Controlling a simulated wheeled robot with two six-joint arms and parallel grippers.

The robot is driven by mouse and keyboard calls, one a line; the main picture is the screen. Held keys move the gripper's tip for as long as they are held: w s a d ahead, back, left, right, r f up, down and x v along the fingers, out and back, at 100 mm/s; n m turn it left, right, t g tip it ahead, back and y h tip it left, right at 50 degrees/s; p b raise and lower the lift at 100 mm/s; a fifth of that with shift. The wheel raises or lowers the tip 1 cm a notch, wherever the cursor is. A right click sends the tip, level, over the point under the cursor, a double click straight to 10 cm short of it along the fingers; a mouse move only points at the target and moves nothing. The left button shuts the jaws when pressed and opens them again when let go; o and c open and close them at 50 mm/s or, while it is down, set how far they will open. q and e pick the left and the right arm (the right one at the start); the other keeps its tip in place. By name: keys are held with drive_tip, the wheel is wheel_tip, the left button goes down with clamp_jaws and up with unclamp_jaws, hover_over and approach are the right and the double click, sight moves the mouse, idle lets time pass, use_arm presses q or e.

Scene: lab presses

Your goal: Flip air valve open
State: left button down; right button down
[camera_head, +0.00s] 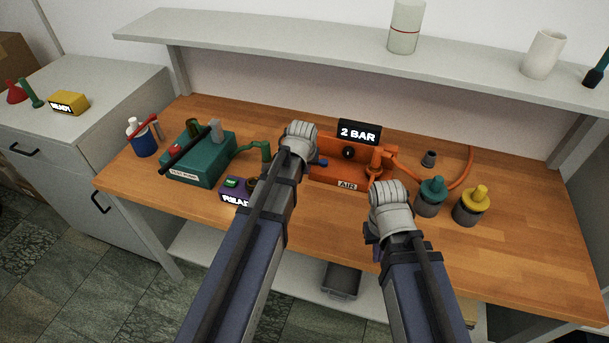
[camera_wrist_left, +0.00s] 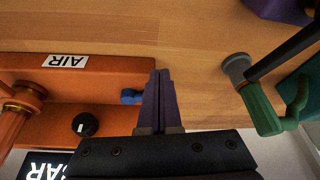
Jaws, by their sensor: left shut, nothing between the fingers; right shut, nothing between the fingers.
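The orange air unit (camera_head: 330,174) stands on the bench with an AIR label and a round black knob (camera_head: 348,152). A display (camera_head: 359,132) on it reads 2 BAR. A small blue lever (camera_head: 322,162) sticks out at its left end; in the left wrist view the blue lever (camera_wrist_left: 131,97) is right beside my left gripper (camera_wrist_left: 160,78). The left fingers are shut and empty; I cannot tell whether they touch the lever. In the head view my left arm hides them. My right gripper (camera_head: 376,255) is shut and empty near the bench's front, mostly hidden by its arm.
A teal test pump (camera_head: 205,168) with a green handle (camera_head: 262,150) stands left of the unit. A purple box (camera_head: 232,196) is in front of it. Teal (camera_head: 431,196) and yellow-topped (camera_head: 471,206) pots stand at right. A shelf (camera_head: 300,52) runs above the bench.

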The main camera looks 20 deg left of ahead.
use_arm(q)
drive_tip(key=shift+w+a+r, duration=0.1)
drive_tip(key=shift+w, duration=0.5)
drive_tip(key=shift+w+a+r, duration=0.1)
drive_tip(key=shift+w, duration=0.5)
use_arm(e)
drive_tip(key=shift+r, duration=0.1)
use_arm(q)
drive_tip(key=shift+w+a, duration=0.2)
drive_tip(key=shift+w, duration=0.35)
drive_tip(key=shift+w+a, duration=0.15)
drive_tip(key=shift+w, duration=0.4)
use_arm(e)
drive_tip(key=shift+s, duration=0.1)
use_arm(q)
drive_tip(key=shift+s+d, duration=0.5)
drive_tip(key=shift+s, duration=0.1)
drive_tip(key=shift+s, duration=0.1)
